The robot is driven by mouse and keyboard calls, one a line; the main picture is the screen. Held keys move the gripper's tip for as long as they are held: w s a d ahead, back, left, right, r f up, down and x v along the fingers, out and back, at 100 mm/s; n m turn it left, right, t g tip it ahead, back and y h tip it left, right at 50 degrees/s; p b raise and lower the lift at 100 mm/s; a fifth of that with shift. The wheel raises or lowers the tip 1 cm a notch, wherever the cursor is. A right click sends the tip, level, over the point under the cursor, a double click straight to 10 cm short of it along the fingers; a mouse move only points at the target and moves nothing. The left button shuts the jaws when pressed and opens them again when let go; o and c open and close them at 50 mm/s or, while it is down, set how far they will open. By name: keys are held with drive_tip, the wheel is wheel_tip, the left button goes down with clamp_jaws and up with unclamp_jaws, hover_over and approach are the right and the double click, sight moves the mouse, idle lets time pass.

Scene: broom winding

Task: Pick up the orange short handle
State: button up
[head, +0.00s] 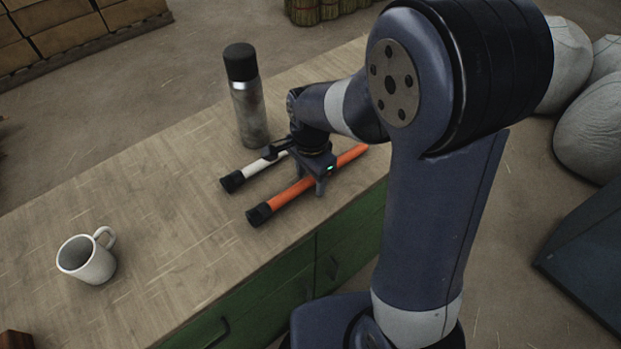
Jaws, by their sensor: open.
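The orange short handle (291,192) has a black end cap and lies on the wooden workbench (180,180), slanting from lower left to upper right. My gripper (303,178) is open and low over the middle of the orange handle, with a finger showing on its near side. Whether the fingers touch it I cannot tell. A white handle (252,170) with a black cap lies just behind it, roughly parallel, partly hidden by my gripper.
A dark-capped metal flask (250,108) stands upright close behind the handles. A white mug (87,259) stands at the left. The bench has green drawers (280,290) along its front. Pale sacks (592,125) lie on the floor at the right. The bench between mug and handles is clear.

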drive_tip(key=shift+c, duration=0.3)
clamp_jaws()
drive_tip(key=shift+r, duration=0.15)
